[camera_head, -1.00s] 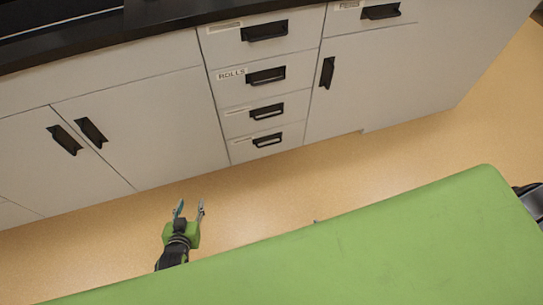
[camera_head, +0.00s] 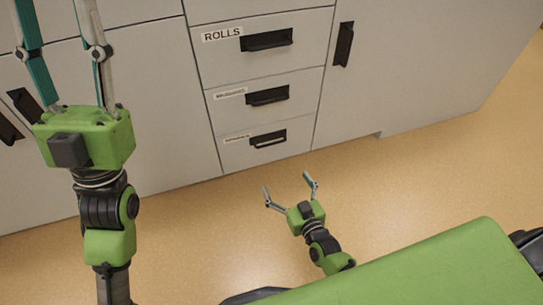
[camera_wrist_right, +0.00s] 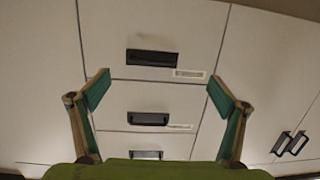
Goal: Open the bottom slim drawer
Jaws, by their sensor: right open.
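The bottom slim drawer (camera_head: 238,155) is the lowest in the white drawer stack, its front flush with the others. Its black handle (camera_head: 268,139) is uncovered. My right gripper (camera_head: 289,189) is open and empty below and in front of this drawer in the head view, its fingers toward the cabinet. In the right wrist view, which looks upside down, the bottom drawer's handle (camera_wrist_right: 151,58) shows at the top, between and beyond the spread fingers (camera_wrist_right: 160,92). My left gripper (camera_head: 62,20) looms large at the left, fingers apart, tips cut off by the frame's top.
Above are another slim drawer (camera_head: 228,107) and the ROLLS drawer (camera_head: 222,62). Cupboard doors stand on both sides; the right door (camera_head: 400,75) has an upright handle. Tan floor (camera_head: 420,180) is clear in front. My green body fills the lower right.

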